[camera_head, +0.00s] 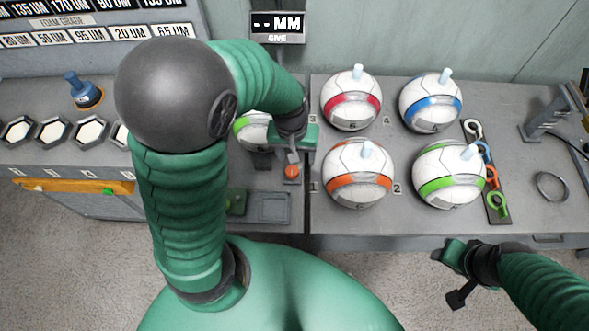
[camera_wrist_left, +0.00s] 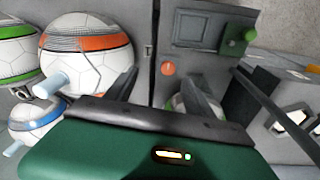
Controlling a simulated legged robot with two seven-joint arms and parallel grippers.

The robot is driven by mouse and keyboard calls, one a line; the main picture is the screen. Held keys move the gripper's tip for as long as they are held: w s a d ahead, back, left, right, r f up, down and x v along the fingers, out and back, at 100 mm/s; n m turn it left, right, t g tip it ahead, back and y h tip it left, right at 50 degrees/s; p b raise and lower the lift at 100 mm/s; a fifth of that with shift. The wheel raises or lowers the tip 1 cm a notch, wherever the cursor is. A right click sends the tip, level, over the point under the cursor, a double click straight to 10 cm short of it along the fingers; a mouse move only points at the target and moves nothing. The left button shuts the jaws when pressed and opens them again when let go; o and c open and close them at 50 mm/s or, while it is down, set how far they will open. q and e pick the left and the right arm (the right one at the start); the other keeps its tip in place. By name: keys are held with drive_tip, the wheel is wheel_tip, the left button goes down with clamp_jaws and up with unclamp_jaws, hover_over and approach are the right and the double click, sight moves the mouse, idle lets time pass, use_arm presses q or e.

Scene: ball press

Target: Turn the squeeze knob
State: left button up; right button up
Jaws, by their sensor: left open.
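The squeeze knob is a small round orange-red knob (camera_head: 292,172) on the grey bench, left of the seam. It also shows in the left wrist view (camera_wrist_left: 168,68), ahead of the fingers with a gap in the picture. My left gripper (camera_head: 292,157) is open and empty, just above the knob in the head view. Its two dark fingers (camera_wrist_left: 158,90) stand apart either side of the knob's line. A green-striped ball (camera_head: 251,128) sits in the press, partly hidden by my left arm. A display (camera_head: 277,26) reads "-- MM GIVE". My right gripper (camera_head: 455,272) is off the bench's front edge.
Balls with red (camera_head: 351,101), blue (camera_head: 431,102), orange (camera_head: 358,173) and green (camera_head: 450,174) stripes stand right of the seam. A rack of coloured rings (camera_head: 490,180) is at right.

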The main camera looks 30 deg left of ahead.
use_arm(q)
drive_tip(key=w+a+f+n+g+b, duration=0.1)
drive_tip(key=w+a+f+n+b, duration=0.1)
drive_tip(key=w+a+f+n, duration=0.25)
hover_over(292, 170)
wheel_tip(292, 170, down, 4)
wheel_tip(292, 170, down, 12)
drive_tip(key=shift+a+r+b, duration=0.15)
drive_tip(key=shift+r+b, duration=0.1)
drive_tip(key=shift+b, duration=0.4)
drive_tip(key=shift+d+f, duration=0.2)
drive_tip(key=shift+d, duration=0.05)
use_arm(e)
drive_tip(key=x, duration=0.3)
drive_tip(key=shift+s+a+f, duration=0.15)
drive_tip(key=shift+a+f, duration=0.05)
drive_tip(key=shift+f, duration=0.25)
use_arm(q)
drive_tip(key=shift+a, duration=0.2)
drive_tip(key=c, duration=1)
clamp_jaws()
drive_tip(key=shift+d, duration=0.1)
use_arm(e)
drive_tip(key=shift+a, duration=0.2)
